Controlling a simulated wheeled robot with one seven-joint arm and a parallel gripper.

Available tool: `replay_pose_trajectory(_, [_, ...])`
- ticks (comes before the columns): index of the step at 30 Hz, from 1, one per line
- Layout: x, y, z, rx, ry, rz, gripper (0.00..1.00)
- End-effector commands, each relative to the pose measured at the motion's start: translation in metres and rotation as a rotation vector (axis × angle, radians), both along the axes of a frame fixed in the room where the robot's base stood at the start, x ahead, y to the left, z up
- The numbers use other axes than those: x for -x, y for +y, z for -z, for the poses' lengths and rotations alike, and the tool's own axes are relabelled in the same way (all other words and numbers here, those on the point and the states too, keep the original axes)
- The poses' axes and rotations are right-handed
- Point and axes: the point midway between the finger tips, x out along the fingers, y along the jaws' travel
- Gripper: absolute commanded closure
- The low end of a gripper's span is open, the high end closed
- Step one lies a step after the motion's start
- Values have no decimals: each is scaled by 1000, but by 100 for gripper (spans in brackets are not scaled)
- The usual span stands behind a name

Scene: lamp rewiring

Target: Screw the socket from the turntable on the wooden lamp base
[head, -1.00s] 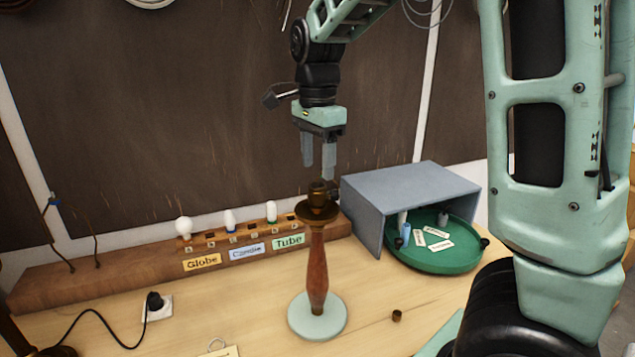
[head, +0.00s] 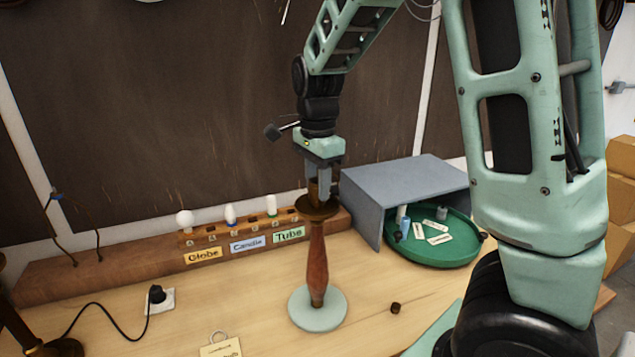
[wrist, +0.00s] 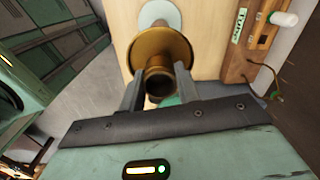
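The wooden lamp base (head: 317,265) stands upright on its pale round foot, with a brass cup (head: 317,207) on top. A brass socket (head: 320,190) sits upright above the cup; it also shows in the wrist view (wrist: 158,82). I cannot tell how firmly it is seated. My gripper (head: 322,184) points down over the lamp, and its fingers (wrist: 159,78) stand on both sides of the socket. They look apart, and I cannot tell if they touch it. The green turntable (head: 440,258) is at the right, partly under a grey box cover.
The grey box (head: 415,175) stands close to the lamp's right. A wooden bulb rack (head: 130,258) lies behind it. A small brown cylinder (head: 395,308) lies on the table at front right. A black plug (head: 157,294) with cord is at the left.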

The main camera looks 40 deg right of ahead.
Motion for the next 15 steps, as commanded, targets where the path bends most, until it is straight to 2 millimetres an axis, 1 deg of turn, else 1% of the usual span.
replay_pose_trajectory(1, [0,0,0,0,0,0,71])
replay_pose_trajectory(3, [0,0,0,0,0,0,88])
replay_pose_trajectory(8, [0,0,-3,0,2,27,88])
replay_pose_trajectory(11, [1,1,-8,0,4,144,88])
replay_pose_trajectory(13, [1,0,-9,2,5,254,88])
replay_pose_trajectory(15, [1,0,-5,1,4,338,88])
